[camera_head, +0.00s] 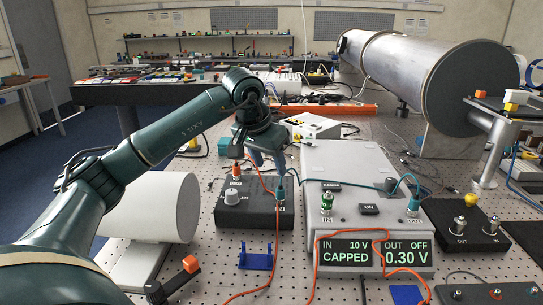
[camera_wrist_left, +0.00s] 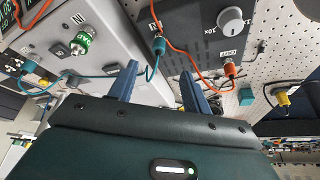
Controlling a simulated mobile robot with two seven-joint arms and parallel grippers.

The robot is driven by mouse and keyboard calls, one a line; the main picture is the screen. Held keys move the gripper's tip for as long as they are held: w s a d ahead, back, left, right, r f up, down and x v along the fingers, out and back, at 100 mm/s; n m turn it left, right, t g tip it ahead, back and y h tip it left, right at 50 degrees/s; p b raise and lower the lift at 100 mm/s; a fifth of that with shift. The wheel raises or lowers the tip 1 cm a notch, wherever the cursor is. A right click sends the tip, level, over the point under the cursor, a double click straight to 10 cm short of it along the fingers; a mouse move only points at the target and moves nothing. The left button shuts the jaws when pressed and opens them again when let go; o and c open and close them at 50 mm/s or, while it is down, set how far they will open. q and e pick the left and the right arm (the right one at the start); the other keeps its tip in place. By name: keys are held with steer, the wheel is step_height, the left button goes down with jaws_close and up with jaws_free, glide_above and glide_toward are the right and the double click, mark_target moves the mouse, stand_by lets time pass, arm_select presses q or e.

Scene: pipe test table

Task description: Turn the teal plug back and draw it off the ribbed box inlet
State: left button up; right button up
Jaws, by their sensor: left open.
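The dark box (camera_head: 262,213) with a grey knob stands left of the large grey box. A teal plug (camera_head: 280,191) with a teal lead sits upright on its IN socket. In the left wrist view the plug (camera_wrist_left: 158,46) shows just beyond the gap between the fingertips. My left gripper (camera_head: 268,160) is open above the dark box, close to the plug. In the left wrist view its two blue fingers (camera_wrist_left: 159,70) are spread with no plug between them. I cannot make out ribbing on the box. My right gripper is not in view.
An orange plug (camera_head: 236,174) sits on the dark box's OUT socket, its lead running near the gripper. The grey box (camera_head: 344,160) has a green cap (camera_head: 326,201) and another teal plug (camera_head: 413,203). A blue holder (camera_head: 257,258) stands in front. A white cylinder (camera_head: 166,207) lies left.

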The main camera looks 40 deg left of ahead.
mark_target(280, 190)
arm_select(q)
steer(key=p+x, duration=0.1)
steer(key=x, duration=0.9)
steer(key=shift+w+d+f, duration=0.15)
steer(key=shift+d+f, duration=0.05)
steer(key=shift+w+f, duration=0.25)
steer(key=shift+f, duration=0.35)
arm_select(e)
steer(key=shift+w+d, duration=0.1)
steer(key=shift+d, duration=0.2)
arm_select(q)
steer(key=shift+c, duration=0.3)
steer(key=c, duration=0.8)
steer(key=shift+c, duration=0.5)
steer(key=o, duration=0.3)
jaws_close()
steer(key=n+y, duration=0.1)
steer(key=n, duration=0.2)
steer(key=shift+r+p, duration=0.15)
steer(key=shift+p, duration=0.25)
steer(key=shift+n+y, duration=0.4)
steer(key=shift+n, duration=0.7)
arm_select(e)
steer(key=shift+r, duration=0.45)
